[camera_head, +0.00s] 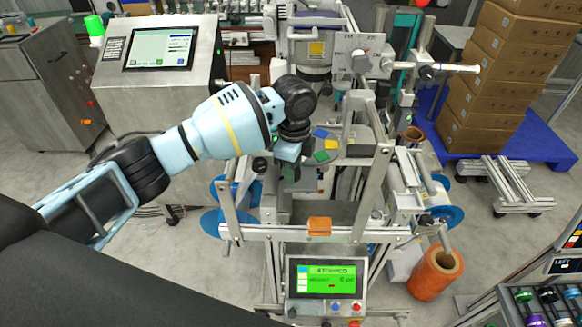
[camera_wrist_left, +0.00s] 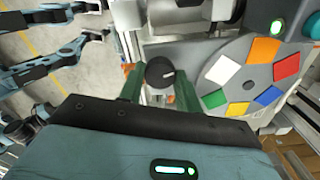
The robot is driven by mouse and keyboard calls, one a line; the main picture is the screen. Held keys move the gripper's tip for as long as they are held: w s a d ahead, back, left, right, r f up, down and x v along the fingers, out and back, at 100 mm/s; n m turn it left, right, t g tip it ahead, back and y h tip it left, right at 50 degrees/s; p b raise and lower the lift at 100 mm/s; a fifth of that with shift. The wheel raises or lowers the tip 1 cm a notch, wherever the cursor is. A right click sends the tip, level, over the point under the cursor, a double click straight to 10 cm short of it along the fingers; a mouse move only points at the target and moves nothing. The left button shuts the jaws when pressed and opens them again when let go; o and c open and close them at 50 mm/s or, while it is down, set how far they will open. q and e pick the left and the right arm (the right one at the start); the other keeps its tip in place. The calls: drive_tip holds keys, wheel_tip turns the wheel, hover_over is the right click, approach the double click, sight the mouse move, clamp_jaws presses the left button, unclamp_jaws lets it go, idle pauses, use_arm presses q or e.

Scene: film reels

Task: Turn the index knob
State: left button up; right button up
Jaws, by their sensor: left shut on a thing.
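The index knob (camera_wrist_left: 160,72) is a small round black knob with a white mark. It shows in the left wrist view, between the two green fingers of my left gripper (camera_wrist_left: 160,88), which is shut on it. In the head view my left gripper (camera_head: 289,172) reaches down to the machine's middle, and the knob is hidden there. Beside the knob is a grey dial plate (camera_wrist_left: 238,72) with several coloured patches; some of these patches (camera_head: 331,144) show right of the gripper in the head view. My right gripper is not in view.
A metal frame (camera_head: 375,185) stands close to the right of my gripper. A green-lit display (camera_head: 328,281) is below at the front. A console with a screen (camera_head: 160,48) stands at the left. An orange roll (camera_head: 432,275) and stacked boxes (camera_head: 515,70) are at the right.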

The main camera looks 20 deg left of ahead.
use_arm(q)
drive_tip(key=shift+r+n+p, duration=0.3)
drive_tip(key=shift+n+p, duration=0.1)
drive_tip(key=shift+n, duration=0.5)
drive_tip(key=shift+f+n, duration=0.1)
drive_tip(key=shift+n, duration=0.4)
drive_tip(key=n, duration=0.2)
drive_tip(key=shift+f+n, duration=0.15)
drive_tip(key=shift+n, duration=0.25)
drive_tip(key=n, duration=0.2)
drive_tip(key=shift+n, duration=0.3)
drive_tip(key=n, duration=0.6)
drive_tip(key=shift+n, duration=0.3)
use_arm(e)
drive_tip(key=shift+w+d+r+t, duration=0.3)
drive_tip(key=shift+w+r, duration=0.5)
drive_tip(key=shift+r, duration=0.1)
use_arm(q)
drive_tip(key=o, duration=1)
